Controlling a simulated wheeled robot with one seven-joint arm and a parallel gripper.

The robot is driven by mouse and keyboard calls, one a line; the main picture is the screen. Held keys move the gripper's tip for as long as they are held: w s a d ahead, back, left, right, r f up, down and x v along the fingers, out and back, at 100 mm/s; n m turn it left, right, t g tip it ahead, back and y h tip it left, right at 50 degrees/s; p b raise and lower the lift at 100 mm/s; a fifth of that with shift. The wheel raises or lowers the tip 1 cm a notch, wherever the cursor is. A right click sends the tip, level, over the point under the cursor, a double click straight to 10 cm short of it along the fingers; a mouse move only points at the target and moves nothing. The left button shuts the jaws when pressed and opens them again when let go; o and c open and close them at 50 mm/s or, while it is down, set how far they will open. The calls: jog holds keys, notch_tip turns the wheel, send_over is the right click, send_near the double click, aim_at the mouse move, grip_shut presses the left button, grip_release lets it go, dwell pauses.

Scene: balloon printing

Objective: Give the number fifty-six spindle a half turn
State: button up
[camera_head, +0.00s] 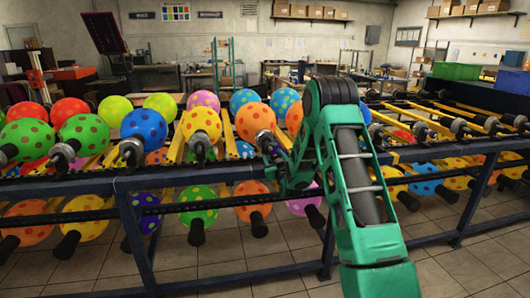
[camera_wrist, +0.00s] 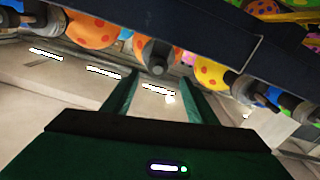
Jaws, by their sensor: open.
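Black spindles carry spotted balloons in rows on the rack. No number is legible on any of them, so I cannot tell which is fifty-six. In the wrist view, a dark spindle end (camera_wrist: 156,62) with an orange balloon (camera_wrist: 180,52) behind it lies ahead, between the lines of my fingers. My gripper (camera_wrist: 160,82) is open, with its two dark green fingers apart and nothing held. Whether the fingertips reach around the spindle is unclear. In the head view, my gripper (camera_head: 284,172) is at the rack's front, close to an upper-row spindle (camera_head: 264,139); my arm hides part of the row.
The rack's dark blue front rail (camera_head: 100,184) runs across the head view, with a lower row of balloons (camera_head: 196,208) beneath it. In the wrist view, a dark beam (camera_wrist: 205,35) crosses above the fingers. Open tiled floor (camera_head: 235,270) lies in front.

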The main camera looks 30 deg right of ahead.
aim_at(270, 150)
jog(key=x, duration=1)
jog(key=shift+s+d, duration=0.1)
jog(key=c, duration=1.1)
